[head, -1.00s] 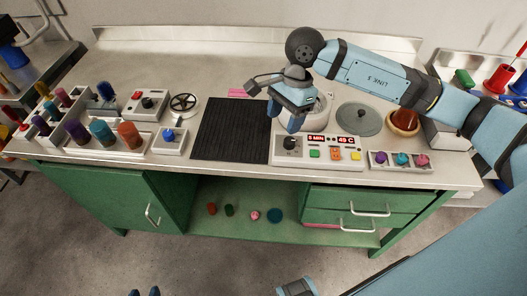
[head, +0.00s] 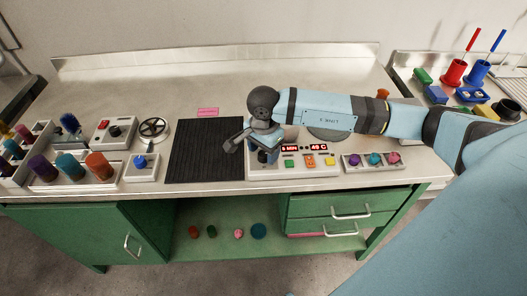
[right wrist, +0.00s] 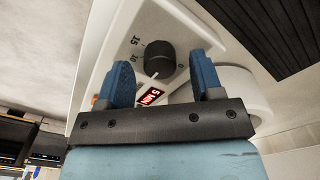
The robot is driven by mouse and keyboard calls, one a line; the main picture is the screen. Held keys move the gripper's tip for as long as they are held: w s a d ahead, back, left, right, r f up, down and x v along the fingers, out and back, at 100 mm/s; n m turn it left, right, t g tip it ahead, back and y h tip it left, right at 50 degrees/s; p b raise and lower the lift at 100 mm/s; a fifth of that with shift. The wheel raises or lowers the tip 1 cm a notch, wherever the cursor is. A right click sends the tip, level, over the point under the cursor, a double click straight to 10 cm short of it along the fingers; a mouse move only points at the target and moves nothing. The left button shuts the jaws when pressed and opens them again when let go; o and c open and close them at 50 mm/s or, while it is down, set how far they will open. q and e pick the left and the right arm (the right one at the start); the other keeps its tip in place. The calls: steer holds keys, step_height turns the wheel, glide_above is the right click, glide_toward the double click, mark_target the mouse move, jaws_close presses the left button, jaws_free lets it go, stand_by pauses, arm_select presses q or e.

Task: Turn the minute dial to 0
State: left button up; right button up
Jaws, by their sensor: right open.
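The black minute dial (right wrist: 160,57) shows in the right wrist view, with the marks 15, 10 and 0 around it. Its white pointer line faces down toward the red display (right wrist: 152,96), which reads 5 MIN. My right gripper (right wrist: 162,73) is open, its blue fingers on either side of the dial's near side. I cannot tell whether they touch it. In the head view my right gripper (head: 264,156) is over the left end of the white control panel (head: 258,175) and hides most of the dial. My left gripper is not in view.
A second red display (head: 319,147) and several coloured buttons are on the panel. A black ribbed mat (head: 205,150) lies to its left. A box with three coloured knobs (head: 372,161) stands to its right. A grey round lid (head: 328,133) lies behind, under my right arm.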

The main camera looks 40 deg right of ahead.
steer(key=shift+f, duration=0.5)
